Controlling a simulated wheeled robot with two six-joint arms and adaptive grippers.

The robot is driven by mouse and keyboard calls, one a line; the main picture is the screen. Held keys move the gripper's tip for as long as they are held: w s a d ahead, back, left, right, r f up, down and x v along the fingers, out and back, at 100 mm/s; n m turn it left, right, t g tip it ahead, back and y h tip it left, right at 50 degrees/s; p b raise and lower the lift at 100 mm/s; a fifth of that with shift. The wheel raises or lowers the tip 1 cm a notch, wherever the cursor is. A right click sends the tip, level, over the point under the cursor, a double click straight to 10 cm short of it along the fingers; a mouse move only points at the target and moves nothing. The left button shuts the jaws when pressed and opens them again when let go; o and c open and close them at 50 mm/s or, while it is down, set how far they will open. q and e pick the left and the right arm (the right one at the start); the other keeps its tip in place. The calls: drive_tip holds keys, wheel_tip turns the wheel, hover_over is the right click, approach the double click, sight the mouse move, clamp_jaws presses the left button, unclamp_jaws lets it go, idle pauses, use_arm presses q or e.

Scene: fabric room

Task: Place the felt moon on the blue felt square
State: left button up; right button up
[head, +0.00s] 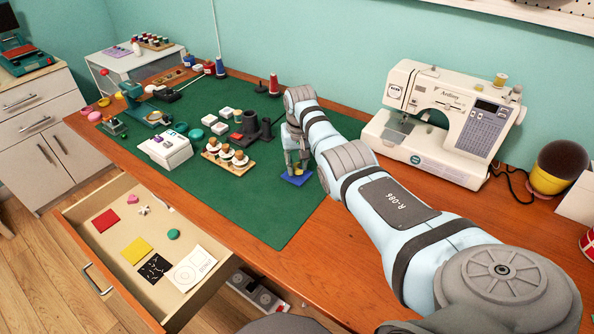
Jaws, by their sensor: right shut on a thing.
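The blue felt square (289,181) lies flat on the green mat near its right edge, partly hidden by my right gripper. My right gripper (296,168) points down just above this square. It is shut on a small yellowish thing that I take for the felt moon (299,165). The fingers hide most of it, so its shape is not clear, and I cannot tell whether it touches the square. My left gripper is not in view.
Dark cylinders (250,124) and a wooden tray of spools (228,154) stand left of the gripper. A sewing machine (445,120) stands to the right. An open drawer (110,264) holds red, yellow and black squares. The green mat's front (262,215) is clear.

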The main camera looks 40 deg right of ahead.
drive_tip(key=shift+f, duration=0.75)
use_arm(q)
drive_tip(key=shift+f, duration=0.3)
use_arm(e)
drive_tip(key=shift+r, duration=0.15)
drive_tip(key=shift+o, duration=1.4)
drive_tip(key=shift+f, duration=0.2)
drive_tip(key=o, duration=0.4)
drive_tip(key=shift+o, duration=0.2)
drive_tip(key=shift+r, duration=0.1)
drive_tip(key=r+p, duration=0.1)
drive_tip(key=r, duration=0.1)
drive_tip(key=r+p, duration=0.2)
drive_tip(key=shift+s+a, duration=0.1)
drive_tip(key=shift+s, duration=0.1)
use_arm(q)
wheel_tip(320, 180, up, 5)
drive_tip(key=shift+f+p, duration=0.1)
drive_tip(key=shift+p, duration=0.85)
use_arm(e)
wheel_tip(320, 180, up, 8)
drive_tip(key=s, duration=0.1)
drive_tip(key=shift+a, duration=0.3)
